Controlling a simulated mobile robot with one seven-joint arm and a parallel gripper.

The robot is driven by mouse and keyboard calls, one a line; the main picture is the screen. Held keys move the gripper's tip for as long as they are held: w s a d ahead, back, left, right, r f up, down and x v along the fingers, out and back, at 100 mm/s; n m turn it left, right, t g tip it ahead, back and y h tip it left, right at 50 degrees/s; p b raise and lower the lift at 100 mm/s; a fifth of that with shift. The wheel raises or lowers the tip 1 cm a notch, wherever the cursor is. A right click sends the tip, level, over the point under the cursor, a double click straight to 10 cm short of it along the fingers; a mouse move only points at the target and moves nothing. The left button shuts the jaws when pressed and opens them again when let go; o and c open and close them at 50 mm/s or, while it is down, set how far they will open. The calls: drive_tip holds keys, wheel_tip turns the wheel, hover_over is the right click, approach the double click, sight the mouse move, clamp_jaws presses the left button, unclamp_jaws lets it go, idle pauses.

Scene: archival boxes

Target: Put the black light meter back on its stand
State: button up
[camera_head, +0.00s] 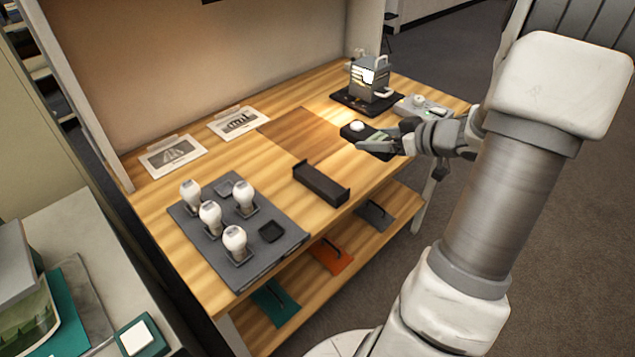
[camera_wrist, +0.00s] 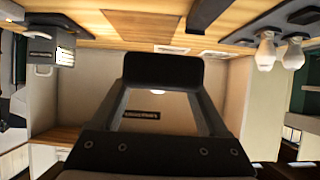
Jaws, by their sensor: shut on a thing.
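The black light meter (camera_head: 354,132), with a white dome on its top and a greenish face, is in my gripper (camera_head: 384,146) over the right part of the wooden table. My gripper is shut on it. In the wrist view a dark block (camera_wrist: 162,70) spans the fingertips and seems to be the meter. A long, low black holder with raised ends (camera_head: 321,184) lies left of and in front of the meter, apart from it and empty; it looks like the stand. Whether the meter touches the table is hard to tell.
A dark mat (camera_head: 262,247) with several white bulbs lies at the front left. A grey lamp box (camera_head: 371,78) on a black base stands behind the gripper, with a pale device (camera_head: 421,105) to its right. Picture cards (camera_head: 172,155) lie at the back. A brown panel (camera_head: 297,137) is bare.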

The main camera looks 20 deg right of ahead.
drive_tip(key=b, duration=0.5)
hover_over(325, 183)
wheel_tip(325, 183, down, 7)
drive_tip(key=shift+r, duration=0.1)
drive_tip(key=shift+f+b, duration=1.15)
drive_tip(key=shift+f, duration=0.8)
drive_tip(key=shift+s+f, duration=0.1)
drive_tip(key=o, duration=1.6)
drive_tip(key=shift+f, duration=0.1)
drive_tip(key=shift+r, duration=0.25)
drive_tip(key=p+v, duration=0.5)
drive_tip(key=v, duration=0.7)
drive_tip(key=shift+f, duration=0.15)
